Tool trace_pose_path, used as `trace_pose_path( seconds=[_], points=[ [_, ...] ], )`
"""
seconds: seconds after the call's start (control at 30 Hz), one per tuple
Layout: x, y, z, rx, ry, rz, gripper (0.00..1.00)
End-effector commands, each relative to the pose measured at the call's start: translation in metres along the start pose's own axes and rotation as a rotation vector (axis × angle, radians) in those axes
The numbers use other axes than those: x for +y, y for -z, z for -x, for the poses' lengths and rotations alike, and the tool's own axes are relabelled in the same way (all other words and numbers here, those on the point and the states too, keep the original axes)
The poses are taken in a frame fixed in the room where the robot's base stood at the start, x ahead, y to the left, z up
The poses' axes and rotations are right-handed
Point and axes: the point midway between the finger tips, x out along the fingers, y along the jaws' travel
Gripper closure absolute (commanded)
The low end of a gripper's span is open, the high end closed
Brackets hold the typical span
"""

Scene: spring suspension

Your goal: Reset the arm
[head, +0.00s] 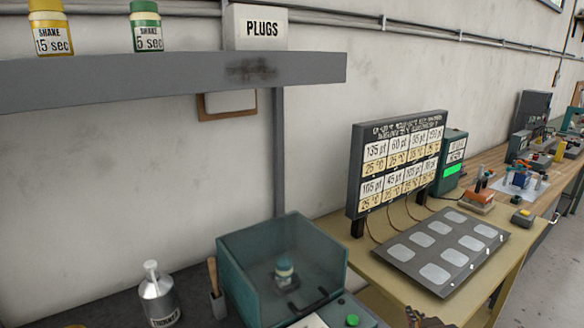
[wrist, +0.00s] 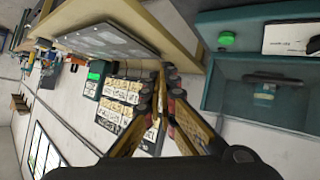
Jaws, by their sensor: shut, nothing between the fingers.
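My gripper (wrist: 166,82) shows in the wrist view, its two dark fingers with yellow-orange sides drawn together at the tips. It is shut and empty, in mid-air. The labelled display board (wrist: 122,100) shows behind the fingers in that view. The teal box with a clear cover (wrist: 262,92) is to their right, apart from them. In the head view, small dark and orange parts at the bottom edge may be my gripper, but most of it is cut off.
The grey pad plate (head: 440,250) lies on the wooden table before the board. The teal box (head: 245,285) holds a small container (head: 285,270). A thinner can (head: 158,295) stands left of it. A shelf (head: 170,82) overhangs at upper left. Open floor lies at far right.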

Motion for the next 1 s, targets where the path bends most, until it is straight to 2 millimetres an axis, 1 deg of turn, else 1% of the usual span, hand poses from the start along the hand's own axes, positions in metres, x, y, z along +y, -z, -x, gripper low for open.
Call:
trace_pose_path(
  seconds=[0.03, 0.17, 0.27, 0.3, 0.4, 0.5, 0.6, 0.67, 1.0],
  points=[
    [0.001, 0.004, 0.016, -0.039, -0.010, -0.019, 1.00],
    [-0.006, -0.006, 0.056, -0.177, -0.007, -0.080, 1.00],
    [-0.020, -0.017, 0.091, -0.282, 0.029, -0.124, 1.00],
    [-0.028, -0.022, 0.105, -0.322, 0.051, -0.137, 1.00],
    [-0.046, -0.031, 0.138, -0.407, 0.107, -0.164, 1.00],
    [-0.060, -0.039, 0.163, -0.468, 0.156, -0.176, 1.00],
    [-0.069, -0.044, 0.178, -0.504, 0.187, -0.182, 1.00],
    [-0.071, -0.046, 0.182, -0.516, 0.195, -0.182, 1.00],
    [-0.072, -0.047, 0.182, -0.520, 0.197, -0.182, 1.00]
  ],
)
